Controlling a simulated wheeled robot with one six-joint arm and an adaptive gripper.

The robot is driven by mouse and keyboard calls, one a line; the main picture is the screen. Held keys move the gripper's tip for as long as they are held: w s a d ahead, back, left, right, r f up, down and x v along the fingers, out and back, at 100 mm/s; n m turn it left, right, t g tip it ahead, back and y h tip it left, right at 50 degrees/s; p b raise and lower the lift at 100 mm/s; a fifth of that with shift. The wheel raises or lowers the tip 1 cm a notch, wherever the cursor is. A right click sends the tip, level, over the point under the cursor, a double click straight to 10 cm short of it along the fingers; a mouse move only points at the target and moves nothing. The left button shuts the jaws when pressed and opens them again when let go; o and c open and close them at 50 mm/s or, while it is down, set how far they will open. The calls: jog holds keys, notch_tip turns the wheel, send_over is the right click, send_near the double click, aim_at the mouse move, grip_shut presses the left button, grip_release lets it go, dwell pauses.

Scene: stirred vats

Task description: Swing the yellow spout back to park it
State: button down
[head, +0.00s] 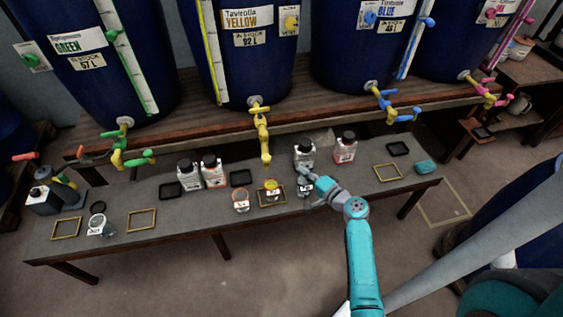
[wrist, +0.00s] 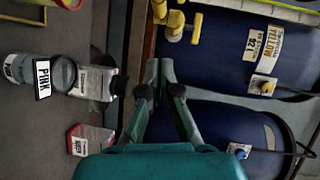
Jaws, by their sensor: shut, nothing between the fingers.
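The yellow spout (head: 263,140) is below the yellow vat (head: 247,60) in the head view. It points down and forward over the bench, its tip above a small cup of yellow liquid (head: 271,187). Part of its yellow valve also shows at the top of the wrist view (wrist: 178,22). My gripper (head: 311,180) is to the right of the spout and apart from it, above the bench near a labelled jar. In the wrist view my gripper (wrist: 160,66) has its fingertips close together with nothing between them.
The jar labelled PINK (wrist: 25,70) is at left in the wrist view. Green (head: 128,158) and blue (head: 390,108) spouts flank the yellow one.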

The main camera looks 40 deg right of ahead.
jog(key=w+a+f, duration=0.2)
jog(key=w, duration=1)
jog(key=shift+w, duration=0.3)
jog(key=shift+a, duration=0.15)
